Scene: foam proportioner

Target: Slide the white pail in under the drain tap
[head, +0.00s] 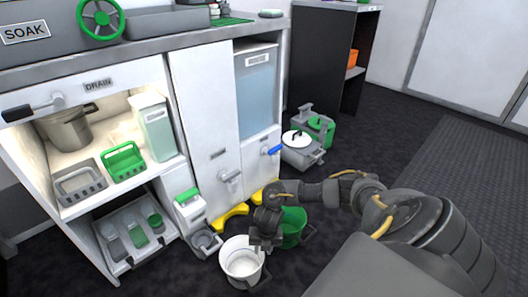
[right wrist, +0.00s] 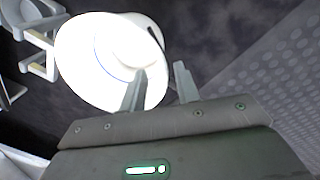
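The white pail (head: 241,262) stands upright on the dark floor in front of the cabinet. My right gripper (head: 262,243) is at its right rim, pointing down. In the right wrist view the pail (right wrist: 90,50) fills the upper left. The fingers of the gripper (right wrist: 160,82) are apart, one over the pail and one outside its rim; I cannot tell whether they touch it. A panel marked DRAIN (head: 97,84) has a black-handled lever (head: 32,108) at its left. A grey tap (head: 230,177) sits low on the white cabinet door. My left gripper is out of view.
A green pail (head: 293,226) stands close behind my right gripper. Yellow feet (head: 232,214) show under the cabinet. A blue-handled tap (head: 271,150) is farther right. Floor to the right is open beyond my arm.

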